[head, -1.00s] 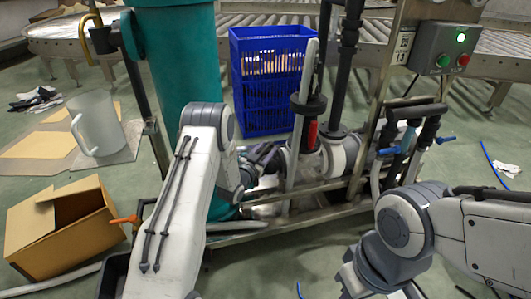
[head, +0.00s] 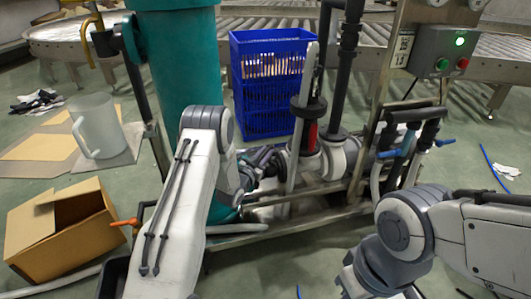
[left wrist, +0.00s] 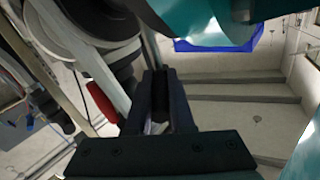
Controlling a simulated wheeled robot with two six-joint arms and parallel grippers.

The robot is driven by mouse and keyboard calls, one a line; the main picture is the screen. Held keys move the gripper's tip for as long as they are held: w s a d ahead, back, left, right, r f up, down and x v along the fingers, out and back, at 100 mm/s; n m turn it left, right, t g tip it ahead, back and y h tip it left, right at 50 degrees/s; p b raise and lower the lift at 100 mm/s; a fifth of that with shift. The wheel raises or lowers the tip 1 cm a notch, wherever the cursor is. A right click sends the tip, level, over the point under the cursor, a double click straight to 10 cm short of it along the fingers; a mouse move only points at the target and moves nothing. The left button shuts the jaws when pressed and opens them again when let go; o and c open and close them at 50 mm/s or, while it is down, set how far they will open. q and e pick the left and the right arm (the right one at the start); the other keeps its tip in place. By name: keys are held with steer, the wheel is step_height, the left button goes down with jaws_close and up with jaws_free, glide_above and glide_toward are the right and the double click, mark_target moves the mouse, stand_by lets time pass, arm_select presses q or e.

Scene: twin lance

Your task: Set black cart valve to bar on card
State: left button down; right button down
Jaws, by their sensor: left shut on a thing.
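The cart carries a tall teal tank (head: 178,70), grey pipework and a steel panel. A small printed card (head: 403,48) is on the panel; its marks are too small to read. My left gripper (head: 268,162) is low between tank and pump, partly hidden behind my forearm. In the left wrist view its dark fingers (left wrist: 160,95) are close together on a dark part I cannot clearly make out. A red handle (head: 312,135) is just to the right; it also shows in the left wrist view (left wrist: 102,102). My right gripper (head: 362,288) is at the bottom edge, largely cut off.
Two blue handles (head: 390,153) are on the right pipes, an orange handle (head: 125,222) on the left. A control box (head: 444,50) has a green light. A blue crate (head: 262,110), an open cardboard box (head: 62,228) and a white jug (head: 97,125) stand around the cart.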

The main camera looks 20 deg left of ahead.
arm_select(q)
steer(key=shift+w+d+r, duration=0.1)
steer(key=shift+w+d, duration=0.15)
steer(key=shift+d, duration=0.05)
stand_by(0.6)
